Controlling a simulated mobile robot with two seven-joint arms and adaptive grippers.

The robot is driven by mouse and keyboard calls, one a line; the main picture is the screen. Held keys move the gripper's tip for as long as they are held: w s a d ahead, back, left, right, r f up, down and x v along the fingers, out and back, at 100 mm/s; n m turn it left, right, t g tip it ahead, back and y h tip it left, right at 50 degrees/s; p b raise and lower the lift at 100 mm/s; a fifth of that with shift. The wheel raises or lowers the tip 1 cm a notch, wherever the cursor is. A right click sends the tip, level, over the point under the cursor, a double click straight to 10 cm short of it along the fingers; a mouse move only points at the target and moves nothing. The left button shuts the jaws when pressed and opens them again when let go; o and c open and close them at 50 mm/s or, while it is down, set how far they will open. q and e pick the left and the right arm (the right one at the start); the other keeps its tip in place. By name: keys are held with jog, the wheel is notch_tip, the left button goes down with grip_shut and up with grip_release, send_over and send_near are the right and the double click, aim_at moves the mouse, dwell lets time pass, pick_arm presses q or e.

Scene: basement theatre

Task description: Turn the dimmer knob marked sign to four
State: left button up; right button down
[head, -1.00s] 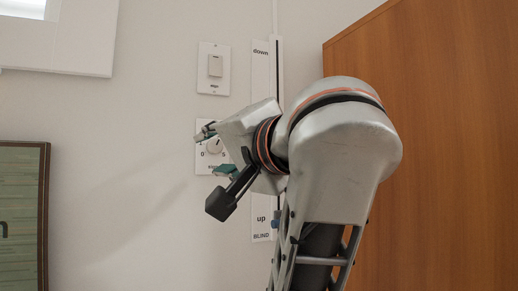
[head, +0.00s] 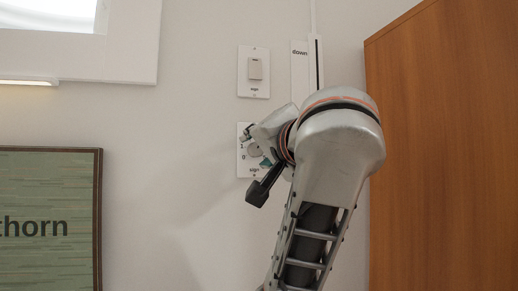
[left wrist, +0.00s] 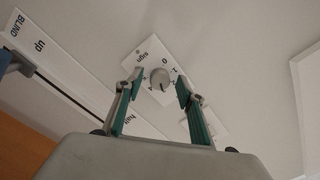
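The dimmer plate marked sign (head: 242,168) is on the wall below a light switch. Its round grey knob (left wrist: 160,79) stands out from the plate in the left wrist view, with 0 and 1 printed near it. The knob also shows in the head view (head: 254,149), partly covered by my gripper. My left gripper (head: 257,147) is at the plate. In the left wrist view its two green-padded fingers (left wrist: 160,84) are apart, one on each side of the knob, with gaps visible. The knob's exact setting is too small to read. My right gripper is out of view.
A wooden panel (head: 445,150) stands at the right. A framed green picture (head: 45,225) hangs at the left; bare wall lies between.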

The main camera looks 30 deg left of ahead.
pick_arm(q)
grip_shut()
dwell(0.3)
jog(key=m, duration=0.4)
jog(key=shift+m, duration=0.4)
jog(key=m, duration=0.5)
jog(key=shift+t, duration=0.3)
